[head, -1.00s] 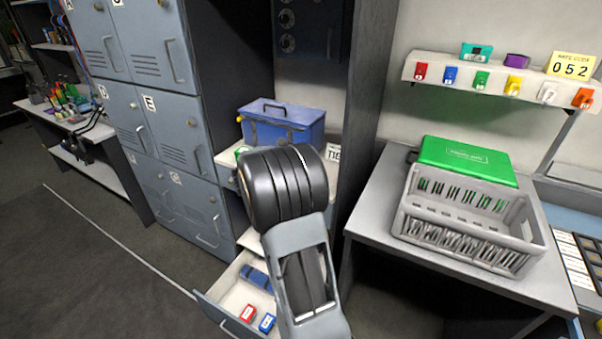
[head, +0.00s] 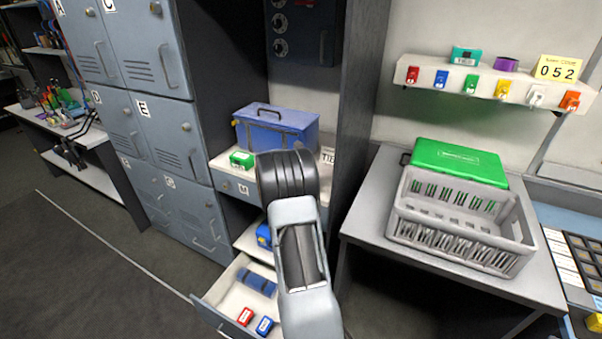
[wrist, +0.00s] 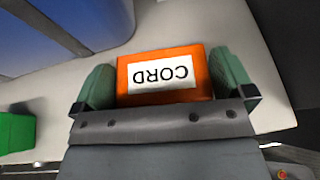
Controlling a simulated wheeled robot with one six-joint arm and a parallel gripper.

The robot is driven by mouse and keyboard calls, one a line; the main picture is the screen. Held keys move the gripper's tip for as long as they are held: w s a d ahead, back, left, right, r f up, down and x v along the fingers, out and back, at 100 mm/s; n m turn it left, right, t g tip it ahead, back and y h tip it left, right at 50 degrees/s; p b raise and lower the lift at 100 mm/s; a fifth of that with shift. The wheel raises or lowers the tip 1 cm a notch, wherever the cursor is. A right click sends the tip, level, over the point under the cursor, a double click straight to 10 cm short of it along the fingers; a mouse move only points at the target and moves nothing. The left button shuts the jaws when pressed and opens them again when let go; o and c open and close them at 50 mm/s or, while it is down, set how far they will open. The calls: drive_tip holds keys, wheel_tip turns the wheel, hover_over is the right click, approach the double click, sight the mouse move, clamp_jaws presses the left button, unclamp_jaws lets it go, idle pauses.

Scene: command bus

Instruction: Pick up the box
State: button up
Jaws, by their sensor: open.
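An orange box labelled CORD (wrist: 165,58) lies on the pale shelf (wrist: 175,28) in the wrist view. My gripper (wrist: 163,68) is open, with one green-padded finger on the left of the box and the other on its right. The fingers stand around the box's sides; I cannot tell whether either touches it. The near side of the box is hidden by my gripper's body. In the head view my arm hides the orange box and my gripper.
A blue toolbox (head: 275,130) stands behind on the shelf, close to the orange box. A small green box (head: 241,158) sits to the left. Below, an open drawer (head: 222,288) holds small red and blue boxes. A grey crate (head: 460,215) stands on the right table.

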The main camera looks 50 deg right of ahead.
drive_tip(key=shift+d+f, duration=0.1)
drive_tip(key=shift+d, duration=0.2)
drive_tip(key=c, duration=0.6)
